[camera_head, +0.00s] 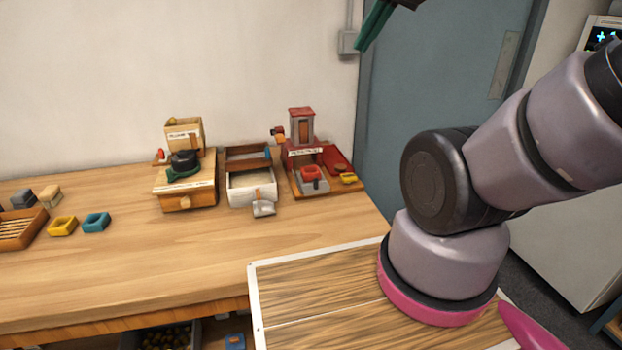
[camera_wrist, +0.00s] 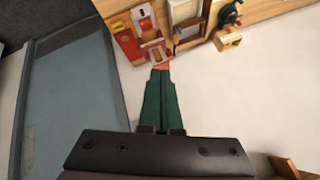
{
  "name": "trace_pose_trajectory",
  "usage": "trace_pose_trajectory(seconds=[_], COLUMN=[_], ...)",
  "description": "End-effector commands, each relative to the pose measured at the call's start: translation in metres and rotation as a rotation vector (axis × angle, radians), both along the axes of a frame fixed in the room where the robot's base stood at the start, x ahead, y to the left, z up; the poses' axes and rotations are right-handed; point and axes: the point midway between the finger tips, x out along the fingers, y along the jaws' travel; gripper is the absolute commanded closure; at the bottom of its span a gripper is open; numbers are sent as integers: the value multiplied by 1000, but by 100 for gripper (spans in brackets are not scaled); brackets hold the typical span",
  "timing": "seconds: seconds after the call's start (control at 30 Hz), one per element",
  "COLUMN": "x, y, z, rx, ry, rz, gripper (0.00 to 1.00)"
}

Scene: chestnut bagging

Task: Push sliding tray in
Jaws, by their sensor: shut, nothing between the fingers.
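A white-walled tray (camera_head: 240,198) stands at the front of a wooden frame (camera_head: 247,152) in the middle unit on the bench; it looks slid out toward the front. A small grey scoop-like piece (camera_head: 263,209) sits at its front edge. The tray also shows in the wrist view (camera_wrist: 188,33), where the picture is turned over. My gripper (camera_head: 364,46) has green fingers that enter at the top of the head view, high and apart from the tray. In the wrist view its fingers (camera_wrist: 161,72) lie together, shut and empty.
Left of the tray is a wooden box with a knob (camera_head: 185,203); right is a red-towered unit (camera_head: 301,126). Yellow (camera_head: 62,226) and blue (camera_head: 96,222) pieces lie farther left. The bench (camera_head: 150,260) is clear in front. A blue-grey door (camera_head: 415,100) stands behind my arm.

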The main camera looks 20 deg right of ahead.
Motion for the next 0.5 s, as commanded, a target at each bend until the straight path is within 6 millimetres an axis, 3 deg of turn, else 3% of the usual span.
trace_pose_trajectory(seconds=[0.47,0.5], x=[0,0], y=[0,0], z=[0,0], rx=[0,0], ry=[0,0], rz=[0,0], gripper=[100,96])
